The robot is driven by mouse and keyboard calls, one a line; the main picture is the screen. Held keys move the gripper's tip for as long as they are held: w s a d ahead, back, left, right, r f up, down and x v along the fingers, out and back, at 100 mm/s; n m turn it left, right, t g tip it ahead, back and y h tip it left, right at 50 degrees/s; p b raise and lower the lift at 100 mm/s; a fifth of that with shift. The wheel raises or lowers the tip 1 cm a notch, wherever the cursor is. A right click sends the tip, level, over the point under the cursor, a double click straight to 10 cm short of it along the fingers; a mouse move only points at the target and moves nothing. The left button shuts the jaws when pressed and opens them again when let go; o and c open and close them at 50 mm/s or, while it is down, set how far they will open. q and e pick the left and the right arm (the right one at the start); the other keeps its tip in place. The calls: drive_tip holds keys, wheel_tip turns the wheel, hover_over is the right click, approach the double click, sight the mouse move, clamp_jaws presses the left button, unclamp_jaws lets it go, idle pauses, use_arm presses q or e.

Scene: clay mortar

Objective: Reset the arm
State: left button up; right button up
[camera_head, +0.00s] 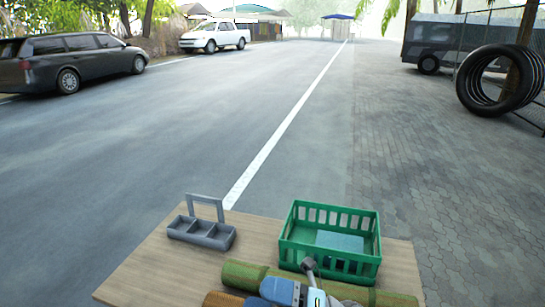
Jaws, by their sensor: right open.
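At the bottom centre, a grey part (309,268) reaches up in front of the green crate; it looks like my right gripper, seen small and partly cut off. It is open, and I see nothing held in it. Its fingertips are hard to make out among the objects around it. My left gripper is not in view. No clay mortar can be made out.
A wooden table (150,270) bears a grey caddy (203,235) and a green crate (362,262). A green roll (245,274), an orange-brown roll (222,300) and a blue object (283,291) crowd the near edge. The table's left part is bare.

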drive_tip(key=s+d+f+m+t+h+b, duration=0.2)
drive_tip(key=s+d+f+m+t+h, duration=0.4)
drive_tip(key=m, duration=1.1)
drive_tip(key=s+d+f+m+t+h+b, duration=0.15)
drive_tip(key=d+f+m+t+h, duration=0.65)
drive_tip(key=m, duration=1)
use_arm(q)
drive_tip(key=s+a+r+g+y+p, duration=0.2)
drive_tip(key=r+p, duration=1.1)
drive_tip(key=p, duration=2)
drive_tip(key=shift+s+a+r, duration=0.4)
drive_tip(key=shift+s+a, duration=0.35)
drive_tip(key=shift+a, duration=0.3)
use_arm(e)
drive_tip(key=s+d+r+g+h, duration=0.4)
drive_tip(key=d+r, duration=0.3)
drive_tip(key=r, duration=0.4)
drive_tip(key=shift+s+h, duration=0.25)
drive_tip(key=shift+h, duration=0.25)
